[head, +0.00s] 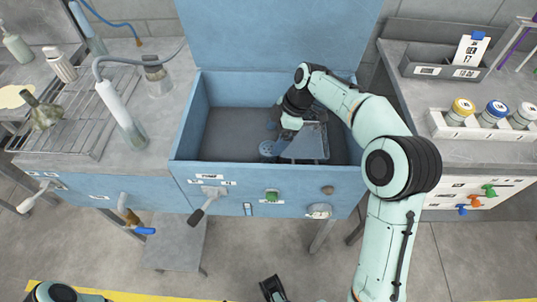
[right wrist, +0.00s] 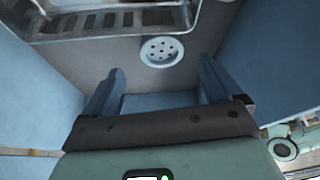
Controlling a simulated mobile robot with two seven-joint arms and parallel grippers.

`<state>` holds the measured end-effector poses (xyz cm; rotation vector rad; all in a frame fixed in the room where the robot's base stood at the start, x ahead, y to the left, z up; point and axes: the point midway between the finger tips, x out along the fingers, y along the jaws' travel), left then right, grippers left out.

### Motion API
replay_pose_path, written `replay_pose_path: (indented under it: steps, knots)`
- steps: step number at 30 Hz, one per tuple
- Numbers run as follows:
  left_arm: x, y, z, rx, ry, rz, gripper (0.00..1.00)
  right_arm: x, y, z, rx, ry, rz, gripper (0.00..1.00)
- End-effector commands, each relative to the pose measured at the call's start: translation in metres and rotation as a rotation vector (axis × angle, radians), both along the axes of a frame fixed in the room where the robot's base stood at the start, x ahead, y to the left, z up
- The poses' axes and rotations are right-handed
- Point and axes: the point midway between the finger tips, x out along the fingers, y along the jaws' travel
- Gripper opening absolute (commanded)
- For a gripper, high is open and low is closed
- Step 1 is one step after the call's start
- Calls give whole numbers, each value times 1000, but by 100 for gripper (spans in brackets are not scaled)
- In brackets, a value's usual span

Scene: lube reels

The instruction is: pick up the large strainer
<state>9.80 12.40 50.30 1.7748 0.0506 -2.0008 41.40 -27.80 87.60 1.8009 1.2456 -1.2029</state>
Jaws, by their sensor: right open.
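A round pale perforated disc (right wrist: 161,51), which looks like the strainer, lies on the grey floor of the blue open-topped tank. In the head view the disc (head: 266,149) is partly hidden. My right gripper (right wrist: 158,78) is open and empty inside the tank. In the right wrist view the disc shows beyond the fingertips, roughly between them, with a gap. In the head view my right arm hides part of this area. A dark piece (head: 271,289) at the bottom edge may be my left gripper; its jaws are unclear.
A slotted metal tray (right wrist: 120,18) lies beside the disc; it also shows in the head view (head: 309,143). The blue tank walls (head: 190,125) are close around my right gripper. The left part of the tank floor is clear. Capped jars (head: 495,113) stand on the right bench.

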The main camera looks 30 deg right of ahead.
Motion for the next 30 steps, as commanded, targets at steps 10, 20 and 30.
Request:
replay_pose_path:
  steps: [10, 20, 30]
  knots:
    - [2, 0, -5, 1, -8, 2, 0, 4, 13, -34, 1, 2, 1, 92]
    - [5, 0, -11, 3, -18, 4, 0, 5, 26, -76, 0, 1, -1, 92]
    - [5, 0, -11, 3, -19, 4, 0, 6, 28, -78, 0, 0, -1, 72]
